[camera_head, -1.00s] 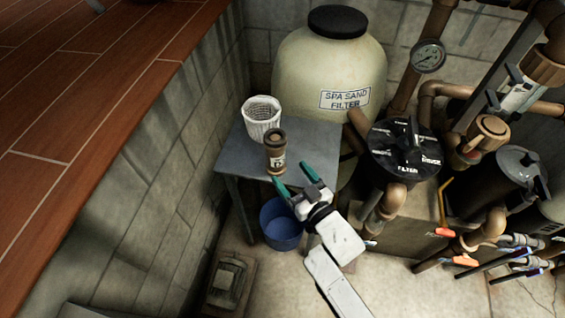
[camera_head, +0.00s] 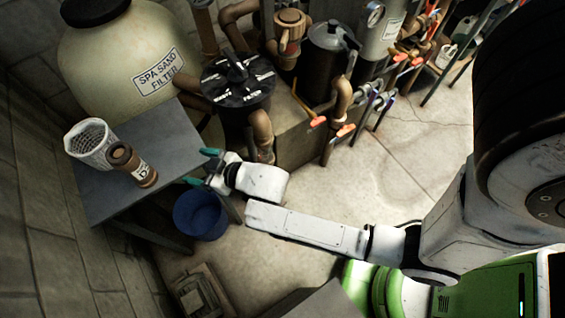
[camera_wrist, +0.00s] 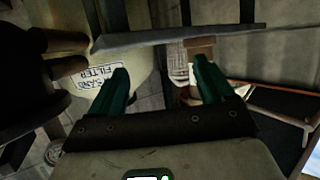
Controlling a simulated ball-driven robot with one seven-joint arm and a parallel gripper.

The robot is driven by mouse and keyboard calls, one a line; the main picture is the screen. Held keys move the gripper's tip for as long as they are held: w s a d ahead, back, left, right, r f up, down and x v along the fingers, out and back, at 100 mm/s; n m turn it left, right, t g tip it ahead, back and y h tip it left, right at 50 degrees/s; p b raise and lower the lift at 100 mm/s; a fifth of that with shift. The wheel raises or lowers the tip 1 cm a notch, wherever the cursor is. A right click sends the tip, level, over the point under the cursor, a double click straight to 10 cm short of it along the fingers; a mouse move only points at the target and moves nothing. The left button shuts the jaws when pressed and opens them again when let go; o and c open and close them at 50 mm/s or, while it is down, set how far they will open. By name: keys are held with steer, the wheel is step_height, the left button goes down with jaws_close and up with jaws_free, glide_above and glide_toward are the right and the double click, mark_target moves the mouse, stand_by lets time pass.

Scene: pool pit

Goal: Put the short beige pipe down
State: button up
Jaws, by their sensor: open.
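The short beige pipe (camera_head: 142,174), a tan-brown piece with a pale label, stands on the grey table near its front right part. In the wrist view the pipe (camera_wrist: 200,46) shows partly, behind one finger. My gripper (camera_head: 200,167) is open and empty, with green fingers just beyond the table's right edge. It is apart from the pipe, to its right in the head view. Both fingers of my gripper (camera_wrist: 160,75) show spread in the wrist view, with nothing between them.
The grey table (camera_head: 165,135) also bears a white basket (camera_head: 90,143) close behind the pipe. A blue bucket (camera_head: 201,215) stands on the floor below my gripper. The sand filter tank (camera_head: 120,50) and black filter (camera_head: 238,80) stand behind. Open floor (camera_head: 390,150) lies to the right.

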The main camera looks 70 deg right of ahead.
steer(key=s+d+f+m+g, duration=0.1)
steer(key=s+d+f+g, duration=0.1)
steer(key=s+g, duration=0.5)
steer(key=s+d, duration=0.1)
steer(key=s, duration=0.2)
steer(key=shift+s+d+h, duration=0.15)
steer(key=shift+d+h, duration=0.05)
steer(key=shift+h, duration=0.2)
steer(key=s+g, duration=0.2)
steer(key=s, duration=0.2)
steer(key=s+r+g, duration=0.1)
steer(key=s+g, duration=0.1)
steer(key=s, duration=0.2)
steer(key=s+a+r+g+y, duration=0.1)
steer(key=s+g, duration=0.1)
steer(key=s, duration=0.2)
steer(key=shift+s+r, duration=0.1)
steer(key=shift+s, duration=0.05)
